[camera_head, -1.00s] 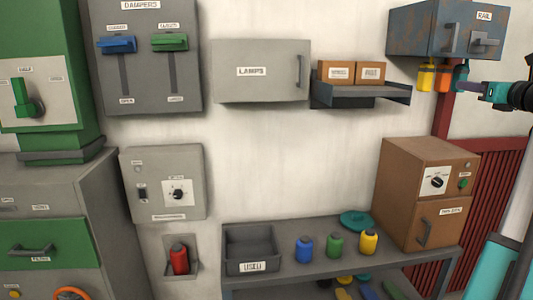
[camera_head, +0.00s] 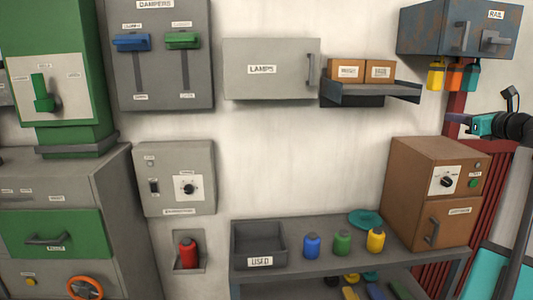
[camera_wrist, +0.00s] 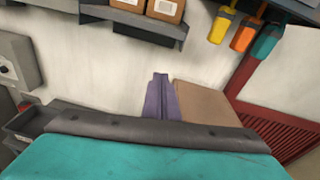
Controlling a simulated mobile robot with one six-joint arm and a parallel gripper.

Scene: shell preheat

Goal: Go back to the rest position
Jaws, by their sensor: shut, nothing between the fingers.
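My gripper (camera_head: 462,118) is at the right edge of the head view, in front of the wall near the red post. It is above and to the right of the brown oven-like box (camera_head: 410,205) and below the hanging tags. In the wrist view my shut gripper (camera_wrist: 161,78) points out over the bench area, with nothing between its fingers. The brown box top (camera_wrist: 207,103) shows just right of the fingers there. The fingers touch nothing that I can see.
Yellow, orange and teal tags (camera_head: 454,77) hang under the RAIL cabinet (camera_head: 425,30). A shelf (camera_head: 368,92) holds two cartons. The bench (camera_head: 330,262) carries the USED bin (camera_head: 258,262), blue, green and yellow bottles and a teal disc. A red slatted panel (camera_head: 484,205) stands at right.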

